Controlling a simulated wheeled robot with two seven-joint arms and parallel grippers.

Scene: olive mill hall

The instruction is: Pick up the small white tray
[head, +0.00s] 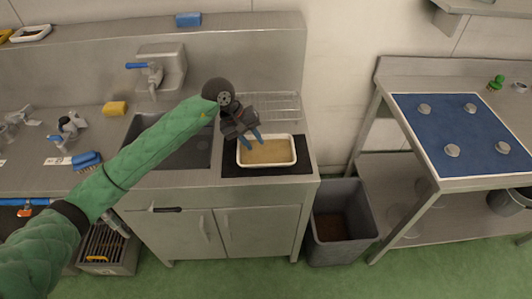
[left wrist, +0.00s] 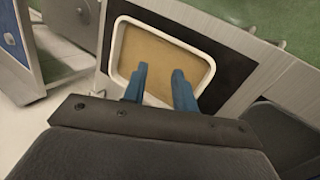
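The small white tray (head: 292,150) lies on a black mat (head: 235,171) on the steel counter, right of the sink. It has a white rim and a tan inside. My left gripper (head: 251,137) is above the tray's back left part, its blue fingers pointing down at it. In the left wrist view the two fingers (left wrist: 160,78) are apart with nothing between them, and the tray (left wrist: 118,42) shows beyond them. A gap between fingers and tray cannot be judged exactly. My right gripper is in neither view.
A sink (head: 188,152) is left of the mat, with a wire rack (head: 285,105) behind the tray. A grey bin (head: 342,245) stands on the floor to the right. A steel table (head: 383,75) with a blue mat (head: 470,150) and several metal discs stands farther right.

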